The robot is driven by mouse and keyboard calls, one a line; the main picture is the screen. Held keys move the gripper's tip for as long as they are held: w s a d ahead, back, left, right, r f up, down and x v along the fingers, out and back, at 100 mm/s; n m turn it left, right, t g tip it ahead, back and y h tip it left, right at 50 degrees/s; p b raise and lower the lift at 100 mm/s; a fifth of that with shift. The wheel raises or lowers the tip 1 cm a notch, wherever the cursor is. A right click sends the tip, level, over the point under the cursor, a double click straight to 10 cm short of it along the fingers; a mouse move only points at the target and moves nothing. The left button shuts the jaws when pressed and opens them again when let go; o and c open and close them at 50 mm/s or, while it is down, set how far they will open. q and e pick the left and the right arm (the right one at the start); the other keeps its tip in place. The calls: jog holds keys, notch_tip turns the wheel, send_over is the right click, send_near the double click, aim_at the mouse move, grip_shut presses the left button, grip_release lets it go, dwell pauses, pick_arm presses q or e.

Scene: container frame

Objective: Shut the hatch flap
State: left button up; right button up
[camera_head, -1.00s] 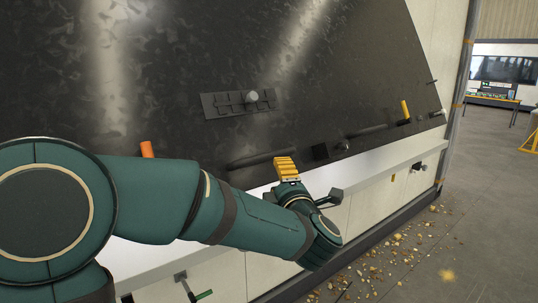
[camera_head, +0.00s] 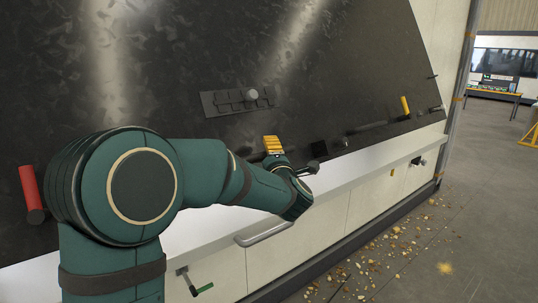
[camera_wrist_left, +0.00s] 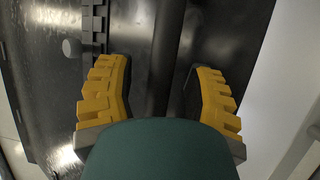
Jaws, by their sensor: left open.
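A large dark sloping panel (camera_head: 180,70), apparently the hatch flap, fills the upper left of the head view above a white ledge (camera_head: 350,170). How far open it stands is unclear. My left gripper (camera_head: 293,155), with yellow finger pads, is close to the panel's lower part. In the left wrist view the gripper (camera_wrist_left: 158,78) is open, with a dark bar (camera_wrist_left: 162,45) between its fingers. The fingers stand to either side of the bar, with gaps showing. In the head view my arm and gripper hide this bar. My right gripper is not in view.
A hinge-like plate with a round knob (camera_head: 238,101) sits on the panel. A red cylinder (camera_head: 31,190) is at left, a yellow one (camera_head: 405,106) at right. Debris lies on the floor (camera_head: 470,210).

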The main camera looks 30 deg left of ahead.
pick_arm(q)
grip_shut()
